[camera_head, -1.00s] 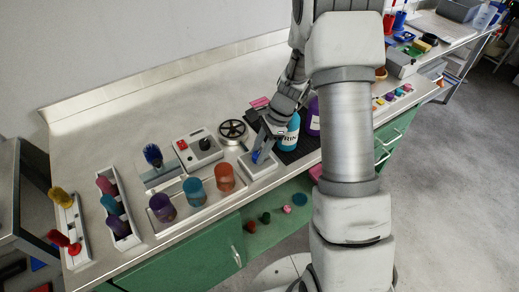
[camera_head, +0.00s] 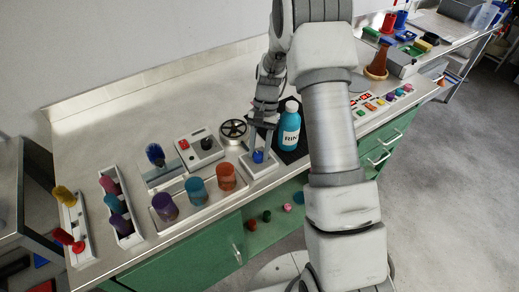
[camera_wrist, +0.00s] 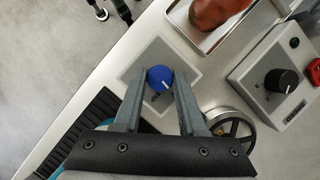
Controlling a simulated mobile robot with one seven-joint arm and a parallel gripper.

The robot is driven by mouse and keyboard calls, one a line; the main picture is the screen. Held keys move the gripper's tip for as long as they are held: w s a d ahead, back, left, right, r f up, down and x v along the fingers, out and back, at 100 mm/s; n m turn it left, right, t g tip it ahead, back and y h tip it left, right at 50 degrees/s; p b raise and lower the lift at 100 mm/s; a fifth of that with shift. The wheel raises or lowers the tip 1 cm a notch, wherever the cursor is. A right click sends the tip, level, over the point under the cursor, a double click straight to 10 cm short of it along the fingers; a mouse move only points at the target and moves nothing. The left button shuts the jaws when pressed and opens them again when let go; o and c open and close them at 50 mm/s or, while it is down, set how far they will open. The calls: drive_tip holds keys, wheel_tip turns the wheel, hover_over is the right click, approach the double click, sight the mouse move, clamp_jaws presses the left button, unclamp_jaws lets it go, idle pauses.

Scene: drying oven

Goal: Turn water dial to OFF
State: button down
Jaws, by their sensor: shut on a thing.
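The water dial is a round blue knob (camera_wrist: 159,78) with a white pointer line, on a pale square plate (camera_wrist: 187,62) with partly hidden lettering. In the wrist view its pointer line slants toward the lower right. The knob also shows in the head view (camera_head: 258,156), near the counter's front edge. My gripper (camera_wrist: 159,73) points down at the plate, with one finger on each side of the knob, shut on it. The gripper's fingers partly cover the plate and its lettering, so I cannot read the dial's setting.
A black handwheel (camera_head: 233,129) and a box with a black knob and red button (camera_head: 198,147) stand left of my gripper. A tray of coloured cups (camera_head: 196,190) is further left. A blue bottle (camera_head: 289,131) stands close on the right on a black mat.

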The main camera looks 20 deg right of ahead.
drive_tip(key=shift+n, duration=0.6)
drive_tip(key=shift+h, duration=0.3)
drive_tip(key=shift+c, duration=2.4)
unclamp_jaws()
drive_tip(key=shift+r, duration=0.1)
drive_tip(key=v, duration=1.7)
drive_tip(key=shift+w+p, duration=0.25)
drive_tip(key=shift+p, duration=0.15)
